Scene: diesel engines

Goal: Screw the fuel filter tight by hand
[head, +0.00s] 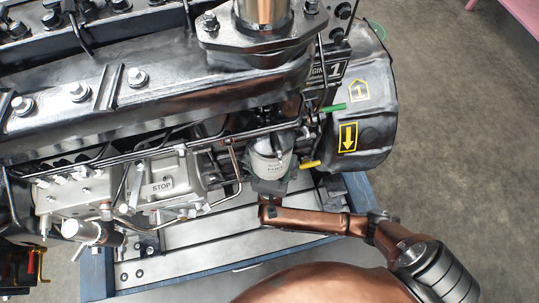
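The fuel filter (271,164) is a white canister with small print, hanging under its dark head on the near side of the engine, in the middle of the head view. My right gripper (270,182) is at the filter's lower end, reaching in from below on the copper-coloured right arm. Grey-green finger parts show beside and under the canister. The fingers are small and partly hidden, so I cannot tell whether they press on it. The filter's top joint is hidden in shadow and behind pipes. My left gripper is not in view.
A green-tipped lever (332,108) and a yellow-tipped lever (311,164) stick out just right of the filter. Thin fuel pipes and the pump marked STOP (163,187) are on its left. The blue engine stand (97,273) runs below. Open floor lies to the right.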

